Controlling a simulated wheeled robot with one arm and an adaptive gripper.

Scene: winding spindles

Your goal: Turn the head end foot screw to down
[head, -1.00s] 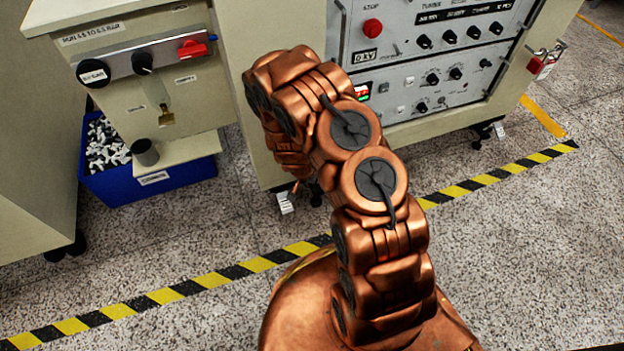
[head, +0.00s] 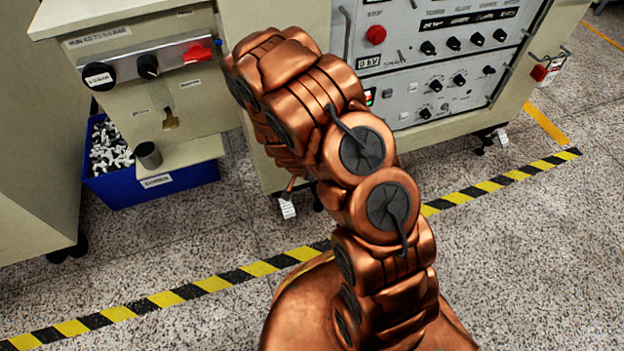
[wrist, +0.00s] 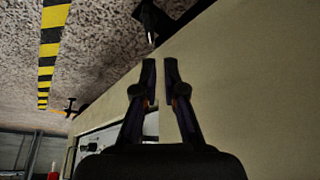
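A foot with a white tag (head: 287,207) shows under the cabinet's near left corner in the head view, with a thin reddish part just above it. A second tagged foot (head: 502,138) is under the far right end. I cannot tell from the tags which is the head end. In the wrist view, a dark foot part (wrist: 152,18) with a thin pale shaft hangs at the cabinet edge, just beyond my fingertips. My gripper (wrist: 161,68) is partly open and empty, with a narrow gap between its fingertips. In the head view my arm hides the gripper.
The beige cabinet (head: 262,150) fills the right of the wrist view, close beside my fingers. A blue bin (head: 150,187) of pale parts sits under the left panel. Yellow-black tape (head: 210,284) crosses the clear floor.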

